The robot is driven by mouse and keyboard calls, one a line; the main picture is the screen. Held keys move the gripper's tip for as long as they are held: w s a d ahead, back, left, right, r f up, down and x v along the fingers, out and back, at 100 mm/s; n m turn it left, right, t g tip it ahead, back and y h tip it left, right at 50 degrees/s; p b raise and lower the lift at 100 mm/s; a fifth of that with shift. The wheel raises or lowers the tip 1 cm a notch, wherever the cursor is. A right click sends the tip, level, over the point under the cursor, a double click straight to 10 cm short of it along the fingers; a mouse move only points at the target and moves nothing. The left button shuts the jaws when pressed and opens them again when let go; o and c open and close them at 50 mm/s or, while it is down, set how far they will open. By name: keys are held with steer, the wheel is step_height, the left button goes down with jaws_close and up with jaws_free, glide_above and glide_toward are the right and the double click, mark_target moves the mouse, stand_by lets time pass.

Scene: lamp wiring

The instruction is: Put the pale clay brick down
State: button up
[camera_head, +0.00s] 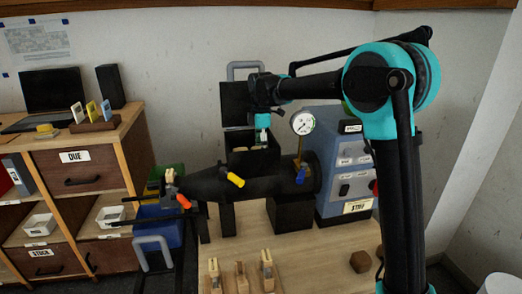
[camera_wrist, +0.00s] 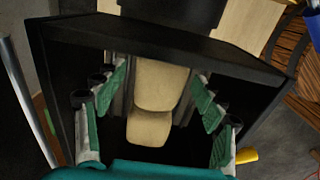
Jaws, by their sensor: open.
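The pale clay brick (camera_wrist: 160,85) lies inside a black open-topped box (camera_wrist: 215,52). A second pale surface (camera_wrist: 148,128) adjoins it; I cannot tell whether that is another brick or another face of the same one. The brick's underside is hidden.
The box's raised black lid (camera_head: 233,104) stands close to my gripper. A dark horizontal cylinder (camera_head: 215,186) with coloured handles lies in front. A blue-grey cabinet (camera_head: 345,170) and a dial gauge (camera_head: 303,123) are at the right. Small wooden pieces (camera_head: 240,276) stand on the bench front.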

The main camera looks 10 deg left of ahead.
step_height(320, 180, up, 8)
steer(key=shift+f, duration=0.15)
stand_by(0.4)
